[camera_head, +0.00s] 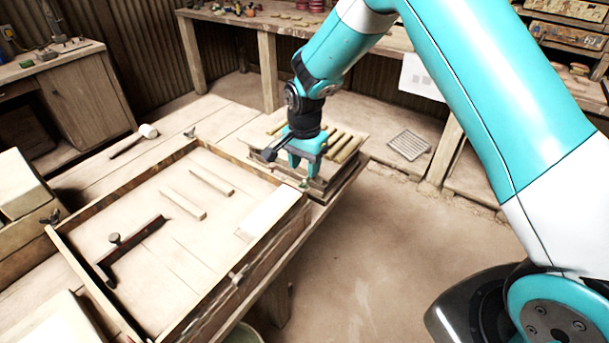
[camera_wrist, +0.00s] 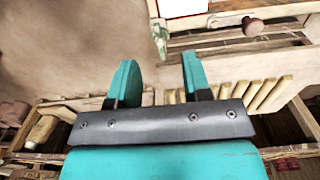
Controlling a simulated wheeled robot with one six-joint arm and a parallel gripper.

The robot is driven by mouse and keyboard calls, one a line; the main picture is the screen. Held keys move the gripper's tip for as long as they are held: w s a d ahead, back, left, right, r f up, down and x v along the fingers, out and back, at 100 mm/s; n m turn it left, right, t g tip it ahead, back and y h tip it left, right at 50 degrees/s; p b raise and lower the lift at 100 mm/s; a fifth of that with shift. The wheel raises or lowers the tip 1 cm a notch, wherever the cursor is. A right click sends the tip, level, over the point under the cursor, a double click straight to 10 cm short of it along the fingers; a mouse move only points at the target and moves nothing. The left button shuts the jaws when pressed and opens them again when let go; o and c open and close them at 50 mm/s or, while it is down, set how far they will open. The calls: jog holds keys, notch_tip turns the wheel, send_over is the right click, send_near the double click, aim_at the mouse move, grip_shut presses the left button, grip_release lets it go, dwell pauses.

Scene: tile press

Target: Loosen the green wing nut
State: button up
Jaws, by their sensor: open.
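A small green piece (camera_head: 304,184), which looks like the green wing nut, is at the right corner of the wooden frame (camera_head: 283,241) on the bench. My gripper (camera_head: 304,168) points down close above that corner. In the wrist view my gripper (camera_wrist: 158,63) is open, with nothing between its two turquoise fingers. I cannot tell whether a finger touches the nut.
Wooden strips lie on a stack (camera_head: 345,150) right behind my gripper. Inside the frame are a dark bar with a knob (camera_head: 133,250), two pale strips (camera_head: 184,203) and a white slab (camera_head: 266,212). A mallet (camera_head: 148,131) lies behind.

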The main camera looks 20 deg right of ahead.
aim_at(305, 182)
notch_tip(305, 182, down, 5)
jog(key=shift+r+p, duration=0.1)
jog(key=shift+p, duration=0.25)
grip_shut()
